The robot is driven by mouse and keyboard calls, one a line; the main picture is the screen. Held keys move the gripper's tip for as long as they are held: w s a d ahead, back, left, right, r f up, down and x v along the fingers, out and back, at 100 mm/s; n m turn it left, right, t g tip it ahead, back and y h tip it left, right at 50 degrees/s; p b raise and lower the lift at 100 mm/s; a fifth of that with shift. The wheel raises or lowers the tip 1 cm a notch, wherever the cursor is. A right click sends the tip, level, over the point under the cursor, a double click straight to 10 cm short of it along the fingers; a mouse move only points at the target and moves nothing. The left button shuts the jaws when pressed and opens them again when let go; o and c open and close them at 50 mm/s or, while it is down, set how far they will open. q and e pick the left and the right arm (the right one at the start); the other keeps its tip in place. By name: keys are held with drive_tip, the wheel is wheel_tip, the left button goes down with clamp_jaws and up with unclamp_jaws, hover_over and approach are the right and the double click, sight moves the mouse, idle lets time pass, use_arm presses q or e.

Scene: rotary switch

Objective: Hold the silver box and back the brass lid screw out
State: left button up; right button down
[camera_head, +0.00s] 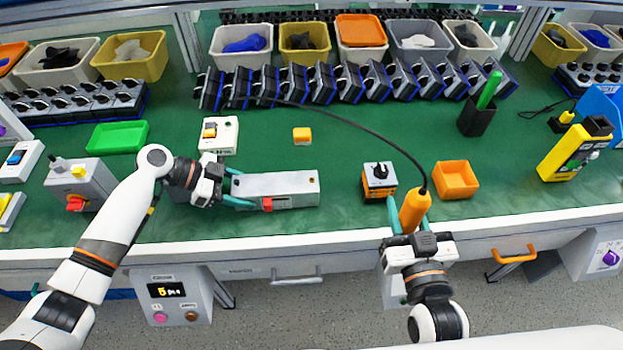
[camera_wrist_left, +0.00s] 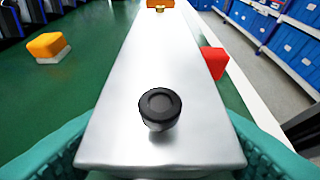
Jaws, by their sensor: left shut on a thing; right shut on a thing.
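The silver box (camera_head: 285,184) lies lengthwise near the bench's front edge, with a red switch (camera_head: 267,204) on its near side. My left gripper (camera_head: 236,187) is shut across its left end. In the left wrist view, teal fingers flank the silver box (camera_wrist_left: 165,65), and a black knob (camera_wrist_left: 160,107) stands on its top. At the far end of the top, a brass-coloured piece (camera_wrist_left: 160,4) is cut off by the frame. My right gripper (camera_head: 409,215) is shut on an orange power screwdriver (camera_head: 413,208), upright at the bench edge, right of the box and apart from it.
A black-knobbed rotary switch (camera_head: 379,181) on an orange-sided block stands between the box and the screwdriver. An orange tray (camera_head: 456,180) is right of it. A black cable (camera_head: 350,122) runs from the screwdriver to the back. A yellow block (camera_head: 302,135) sits behind the box.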

drive_tip(key=shift+w+r, duration=0.1)
idle(0.7)
drive_tip(key=w+a+r+n+g+y, duration=0.1)
drive_tip(key=w+a+r+n+y, duration=0.2)
drive_tip(key=w+a+r+y, duration=0.35)
drive_tip(key=w+a+r+n+g+y, duration=0.1)
drive_tip(key=w+a+r+n+y, duration=0.2)
drive_tip(key=w+a, duration=0.6)
drive_tip(key=shift+h, duration=0.25)
drive_tip(key=shift+a+f, duration=0.2)
drive_tip(key=shift+f, duration=2.05)
use_arm(q)
drive_tip(key=o, duration=0.7)
drive_tip(key=shift+c, duration=0.2)
drive_tip(key=c, duration=0.6)
drive_tip(key=shift+c, duration=0.3)
use_arm(e)
drive_tip(key=c, duration=1.7)
unclamp_jaws()
drive_tip(key=shift+c, duration=0.2)
clamp_jaws()
